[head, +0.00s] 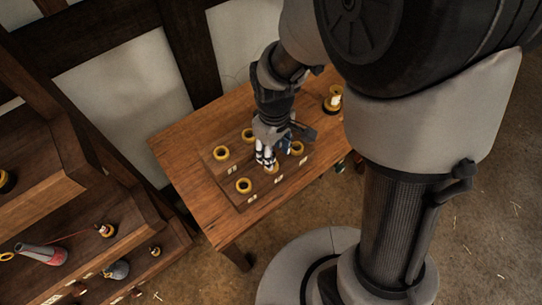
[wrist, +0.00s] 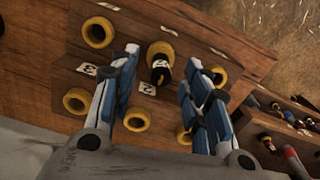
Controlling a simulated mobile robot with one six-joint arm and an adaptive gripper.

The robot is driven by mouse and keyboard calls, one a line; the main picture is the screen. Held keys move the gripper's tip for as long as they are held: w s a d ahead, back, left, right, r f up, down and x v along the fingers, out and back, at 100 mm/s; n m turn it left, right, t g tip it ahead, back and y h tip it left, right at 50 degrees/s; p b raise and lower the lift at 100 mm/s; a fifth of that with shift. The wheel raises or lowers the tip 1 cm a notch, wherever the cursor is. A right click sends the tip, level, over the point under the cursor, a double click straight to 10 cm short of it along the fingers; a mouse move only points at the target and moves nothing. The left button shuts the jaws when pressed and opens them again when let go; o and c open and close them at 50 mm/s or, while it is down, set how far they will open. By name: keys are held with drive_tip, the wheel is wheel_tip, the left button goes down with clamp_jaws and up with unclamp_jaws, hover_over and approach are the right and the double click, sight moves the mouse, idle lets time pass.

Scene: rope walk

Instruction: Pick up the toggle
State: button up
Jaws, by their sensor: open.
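A dark peg-like piece with a pale band, which looks like the toggle (wrist: 160,71), stands in a yellow ring on the wooden board in the wrist view. It lies beyond and between my fingertips, apart from both. My gripper (wrist: 170,78) is open, its blue-padded fingers spread to either side with nothing between them. In the head view my gripper (head: 268,158) is low over the front part of the board (head: 222,177), and the toggle is not clearly seen there.
Several yellow rings, such as one at the front left (head: 243,186), sit in the board, with small number tags. A yellow-and-white item (head: 334,99) stands at the table's (head: 185,146) back right. Wooden shelves (head: 150,235) with tools stand at left.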

drive_tip(key=f, duration=0.1)
drive_tip(key=f+b, duration=0.1)
drive_tip(key=f, duration=0.2)
drive_tip(key=shift+w+a+f+b, duration=0.15)
drive_tip(key=shift+a+f+b, duration=0.15)
drive_tip(key=shift+r, duration=0.1)
drive_tip(key=shift+c, duration=0.6)
clamp_jaws()
